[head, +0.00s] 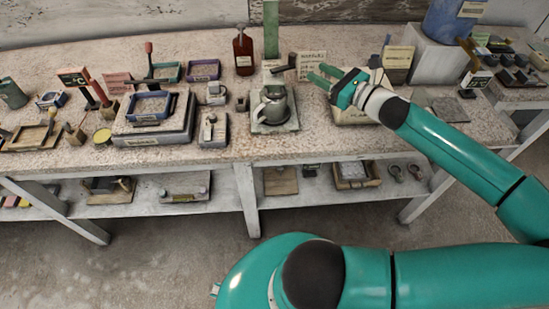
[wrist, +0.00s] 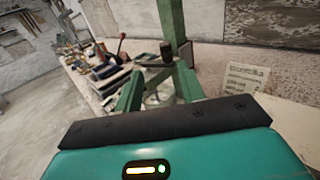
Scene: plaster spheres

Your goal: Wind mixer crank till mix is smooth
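The mixer stands near the middle of the table, with a green upright post (head: 271,28) and a metal jug (head: 271,105) on a pale base plate. A dark crank handle (head: 284,69) sticks out by the post above the jug. In the wrist view, the post (wrist: 172,22) rises ahead, with the dark crank knob (wrist: 166,52) beside it. My gripper (head: 316,74) is open and empty, just right of the crank, fingers pointing left toward it. In the wrist view, the crank shows beyond and between the two green fingers (wrist: 158,74). The mix inside the jug cannot be made out.
A written card (head: 312,65) stands behind my gripper. A brown bottle (head: 243,52) stands left of the post. A scale-like block with a blue tray (head: 151,107) and small tools fill the left side. A grey block with a blue drum (head: 452,20) stands at the right.

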